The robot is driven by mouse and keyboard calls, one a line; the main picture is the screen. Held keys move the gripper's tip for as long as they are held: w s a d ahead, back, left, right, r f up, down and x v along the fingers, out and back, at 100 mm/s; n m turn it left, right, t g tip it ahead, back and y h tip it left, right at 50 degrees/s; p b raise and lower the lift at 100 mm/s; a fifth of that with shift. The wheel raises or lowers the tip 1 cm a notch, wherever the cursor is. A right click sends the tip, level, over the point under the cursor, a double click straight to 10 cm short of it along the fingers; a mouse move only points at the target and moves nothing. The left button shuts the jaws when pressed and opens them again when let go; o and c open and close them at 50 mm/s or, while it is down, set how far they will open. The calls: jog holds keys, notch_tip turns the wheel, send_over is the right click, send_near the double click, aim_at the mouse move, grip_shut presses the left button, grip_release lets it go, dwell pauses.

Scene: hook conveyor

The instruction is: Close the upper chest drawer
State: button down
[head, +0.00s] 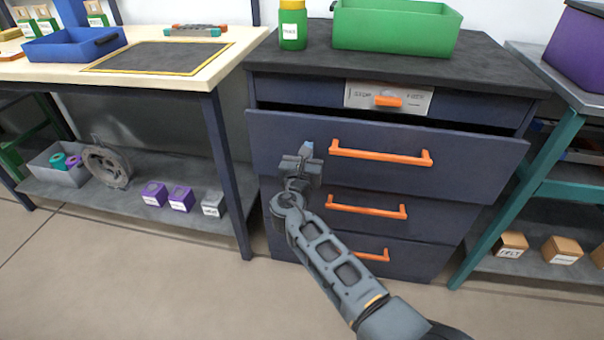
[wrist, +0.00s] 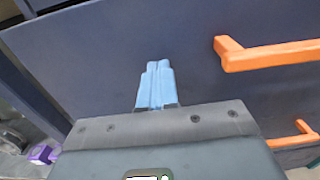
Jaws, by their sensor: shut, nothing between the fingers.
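The dark blue chest (head: 300,88) stands in the middle of the head view. Its upper drawer (head: 465,178), with an orange bar handle (head: 380,153), is pulled out, and a dark gap shows above its front. My gripper (head: 307,149) is in front of the left part of this drawer front, left of the handle. In the wrist view its light blue fingertips (wrist: 156,82) are together and empty, pointing at the drawer front (wrist: 150,35). The handle (wrist: 270,55) lies to their right. I cannot tell whether the fingertips touch the front.
Lower drawers with orange handles (head: 365,207) look shut. A label plate with a small orange handle (head: 388,101) sits above the open drawer. A green bin (head: 395,28) and a bottle (head: 292,30) stand on top. A workbench (head: 215,75) is left, a teal-legged table (head: 540,165) right.

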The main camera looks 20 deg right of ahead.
jog(key=b+x, duration=0.1)
jog(key=x, duration=0.2)
jog(key=shift+w+d+r, duration=0.15)
jog(key=shift+w+d, duration=0.05)
jog(key=shift+d, duration=0.1)
dwell(0.3)
